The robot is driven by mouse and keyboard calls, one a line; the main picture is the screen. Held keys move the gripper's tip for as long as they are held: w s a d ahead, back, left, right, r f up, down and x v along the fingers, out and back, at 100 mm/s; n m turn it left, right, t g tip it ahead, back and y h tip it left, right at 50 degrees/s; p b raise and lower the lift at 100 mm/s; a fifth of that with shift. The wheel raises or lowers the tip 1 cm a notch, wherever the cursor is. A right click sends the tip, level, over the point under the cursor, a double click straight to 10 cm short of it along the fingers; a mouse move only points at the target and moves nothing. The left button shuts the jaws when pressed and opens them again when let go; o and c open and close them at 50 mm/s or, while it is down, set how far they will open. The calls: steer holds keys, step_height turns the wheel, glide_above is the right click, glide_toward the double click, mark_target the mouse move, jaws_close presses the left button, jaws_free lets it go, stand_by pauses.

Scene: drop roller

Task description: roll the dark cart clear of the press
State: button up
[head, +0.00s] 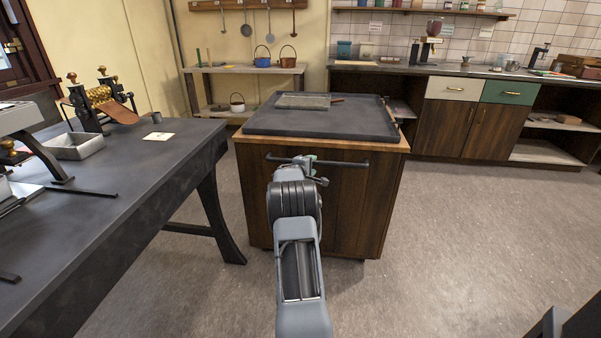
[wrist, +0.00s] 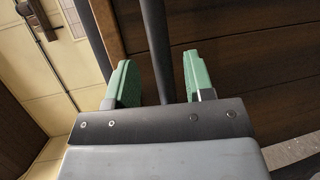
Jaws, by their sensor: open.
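The dark cart (head: 350,212) stands in the middle of the head view, a dark wood box with a black tray top. Its black handle bar (head: 346,164) runs across its near side. My gripper (head: 312,162) is at that bar, left of its right end. In the wrist view, my gripper (wrist: 161,78) is open, with the handle bar (wrist: 156,40) passing between its green fingers and a gap showing on each side. The press (head: 101,97), with a patterned brass roller, stands on the dark table at left. The cart's far lower side is hidden.
The dark table (head: 120,220) stands close to the cart's left, its splayed leg reaching towards the cart. A wooden shelf (head: 246,70) and a counter (head: 465,100) line the back. Grey floor (head: 470,235) is open at right. A flat frame (head: 303,101) lies on the cart.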

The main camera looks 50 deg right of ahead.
steer(key=v, duration=0.9)
steer(key=shift+a, duration=0.15)
steer(key=shift+s, duration=0.15)
steer(key=shift+r+p, duration=0.1)
steer(key=shift+p, duration=0.2)
